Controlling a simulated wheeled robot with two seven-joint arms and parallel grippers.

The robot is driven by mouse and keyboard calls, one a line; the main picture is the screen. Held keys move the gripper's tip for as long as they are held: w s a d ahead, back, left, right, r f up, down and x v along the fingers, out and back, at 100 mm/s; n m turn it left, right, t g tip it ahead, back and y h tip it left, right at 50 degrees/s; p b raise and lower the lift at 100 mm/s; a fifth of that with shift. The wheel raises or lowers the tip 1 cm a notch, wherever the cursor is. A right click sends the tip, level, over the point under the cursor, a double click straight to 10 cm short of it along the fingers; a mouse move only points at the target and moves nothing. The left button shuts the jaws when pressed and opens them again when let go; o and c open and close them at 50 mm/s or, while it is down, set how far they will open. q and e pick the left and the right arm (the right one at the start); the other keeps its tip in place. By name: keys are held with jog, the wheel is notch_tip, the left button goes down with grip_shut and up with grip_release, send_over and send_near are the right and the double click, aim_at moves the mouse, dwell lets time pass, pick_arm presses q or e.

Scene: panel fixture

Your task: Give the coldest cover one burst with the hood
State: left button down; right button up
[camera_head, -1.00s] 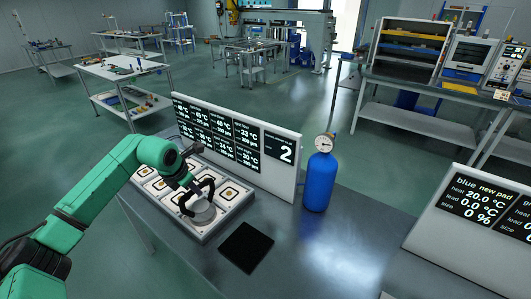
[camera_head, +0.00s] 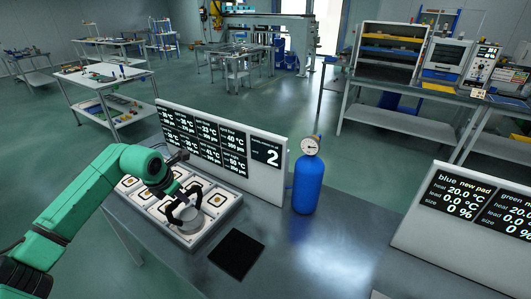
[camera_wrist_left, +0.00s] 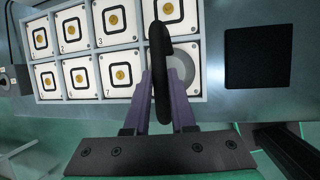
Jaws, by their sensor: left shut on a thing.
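My left gripper (camera_head: 188,212) is shut on the black handle (camera_wrist_left: 160,65) of the grey round hood (camera_head: 192,222). The hood is over the near-row cover at the tray's right end; in the left wrist view its grey disc (camera_wrist_left: 184,68) hides most of that cover. I cannot tell whether it touches. The tray (camera_head: 228,215) holds two rows of white covers, such as cover 7 (camera_wrist_left: 122,75), each with a black square and gold centre. The readout board (camera_head: 270,183) behind lists temperatures, mostly too small to read surely; its right panel shows 2. My right gripper is not in view.
A black pad (camera_head: 236,253) lies right of the tray. A blue bottle with a gauge (camera_head: 308,185) stands beside the board's right end. Another sign (camera_head: 470,208), reading "blue new pad", stands at the right. The metal table is bare between them.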

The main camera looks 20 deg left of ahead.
pick_arm(q)
notch_tip(320, 180, up, 7)
jog(key=p, duration=0.4)
jog(key=shift+p, duration=0.4)
jog(key=shift+w, duration=0.1)
jog(key=shift+f, duration=0.1)
